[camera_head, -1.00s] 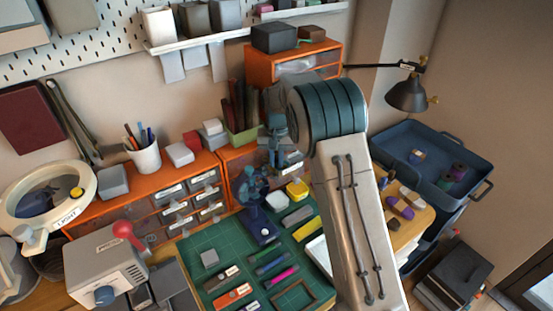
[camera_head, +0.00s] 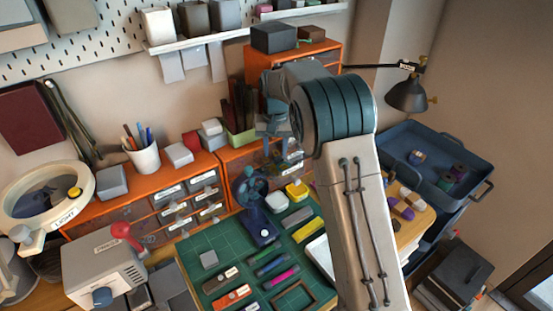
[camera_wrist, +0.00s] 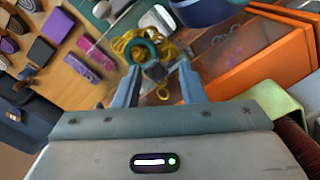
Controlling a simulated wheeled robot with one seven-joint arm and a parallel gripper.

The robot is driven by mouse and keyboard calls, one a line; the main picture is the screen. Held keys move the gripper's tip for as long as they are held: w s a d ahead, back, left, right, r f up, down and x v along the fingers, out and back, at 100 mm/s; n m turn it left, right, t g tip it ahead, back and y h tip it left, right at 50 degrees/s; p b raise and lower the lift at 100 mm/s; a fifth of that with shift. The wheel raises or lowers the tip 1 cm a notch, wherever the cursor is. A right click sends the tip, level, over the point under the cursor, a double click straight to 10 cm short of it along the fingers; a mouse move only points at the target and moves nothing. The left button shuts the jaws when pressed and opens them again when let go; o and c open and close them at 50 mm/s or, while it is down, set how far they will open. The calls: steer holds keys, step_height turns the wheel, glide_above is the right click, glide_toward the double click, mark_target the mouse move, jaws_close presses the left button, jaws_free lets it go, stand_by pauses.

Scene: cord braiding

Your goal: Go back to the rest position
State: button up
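In the wrist view my gripper (camera_wrist: 157,88) has its two blue-grey fingers spread apart. A small dark piece shows between the fingertips, with gaps at both sides; I cannot tell its depth. Beyond it lie a tangle of yellow loops (camera_wrist: 124,44) and a teal ring (camera_wrist: 153,50). In the head view my gripper (camera_head: 275,152) hangs in front of the orange drawers, beside my large arm link, and its fingertips are hard to make out. A blue fan-like piece on a stand (camera_head: 249,187) stands at the back of the green mat (camera_head: 199,243), left of and below the gripper.
Orange drawer units (camera_head: 172,203) stand along the wall behind the mat. A magnifier lamp (camera_head: 88,176) and a grey machine with a red knob (camera_head: 105,270) are at left. A blue tray (camera_head: 483,187) and black lamp (camera_head: 407,96) are at right. Tools and blocks cover the mat.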

step_height(320, 180, up, 8)
steer(key=s+d+r, duration=0.5)
steer(key=s+d, duration=0.1)
steer(key=s, duration=0.1)
steer(key=s+d+f+t, duration=0.1)
steer(key=s+d, duration=0.2)
steer(key=s, duration=0.6)
steer(key=s+d+f+t, duration=0.1)
steer(key=s+d+f, duration=0.1)
steer(key=s, duration=0.7)
steer(key=s+d+f+t, duration=0.1)
steer(key=s+d, duration=0.3)
steer(key=s, duration=0.5)
steer(key=shift+s+f, duration=0.25)
steer(key=shift+f, duration=0.1)
steer(key=shift+s+d+f, duration=0.1)
steer(key=c, duration=0.3)
jaws_close()
